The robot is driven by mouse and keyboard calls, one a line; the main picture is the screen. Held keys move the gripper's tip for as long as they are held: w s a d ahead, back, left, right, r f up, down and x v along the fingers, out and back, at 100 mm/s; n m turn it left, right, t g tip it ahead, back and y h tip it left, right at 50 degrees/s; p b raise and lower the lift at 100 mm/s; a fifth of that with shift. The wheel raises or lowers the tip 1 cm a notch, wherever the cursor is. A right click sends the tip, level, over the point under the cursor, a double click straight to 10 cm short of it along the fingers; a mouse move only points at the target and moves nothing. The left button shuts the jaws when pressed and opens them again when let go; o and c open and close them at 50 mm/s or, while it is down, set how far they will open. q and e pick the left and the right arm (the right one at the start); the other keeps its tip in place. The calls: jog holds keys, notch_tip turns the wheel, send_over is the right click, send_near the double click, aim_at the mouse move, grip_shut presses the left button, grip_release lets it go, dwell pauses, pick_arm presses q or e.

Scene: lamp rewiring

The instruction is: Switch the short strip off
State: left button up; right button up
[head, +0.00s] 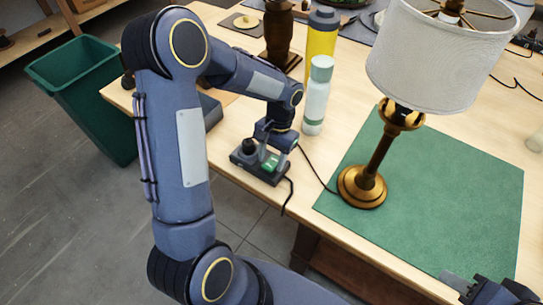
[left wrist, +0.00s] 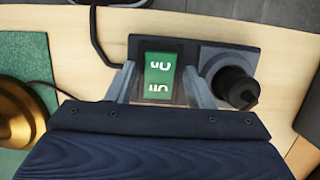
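The short strip (head: 262,171) lies at the table's front edge, with a dark body, a green rocker switch (head: 270,162) and a black round plug (head: 249,147) in its socket. In the left wrist view, the green switch (left wrist: 159,77) has white lettering that appears upside down, and the plug (left wrist: 234,85) is to its right. My left gripper (left wrist: 160,72) is over the strip, its two fingers apart on either side of the switch. I cannot tell whether they touch the strip. My right gripper (head: 490,291) is partly in view at the bottom right; its fingers are unclear.
A brass lamp (head: 366,182) with a white shade stands on a green mat (head: 440,190). A pale bottle (head: 317,95) and a yellow bottle (head: 321,45) stand behind the strip. Black cables run from the strip. A green bin (head: 85,95) is on the floor at left.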

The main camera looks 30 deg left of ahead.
aim_at(275, 159)
pick_arm(q)
jog(key=shift+o, duration=0.3)
jog(key=shift+r, duration=0.1)
jog(key=v, duration=0.6)
jog(key=shift+r+b, duration=0.1)
jog(key=shift+b, duration=0.25)
jog(key=shift+w+r, duration=0.2)
jog(key=shift+r, duration=0.5)
jog(key=s+d+r+n+t+h, duration=0.1)
jog(key=s+d+r+t+h, duration=0.1)
jog(key=s, duration=0.7)
jog(key=s+d+r+n+t+h, duration=0.1)
jog(key=s+r+t, duration=0.4)
jog(key=s, duration=0.5)
jog(key=shift+s+d+r+n+t+h, duration=0.15)
jog(key=shift+s+d+n+t+h, duration=0.15)
jog(key=shift+d+t+h, duration=0.35)
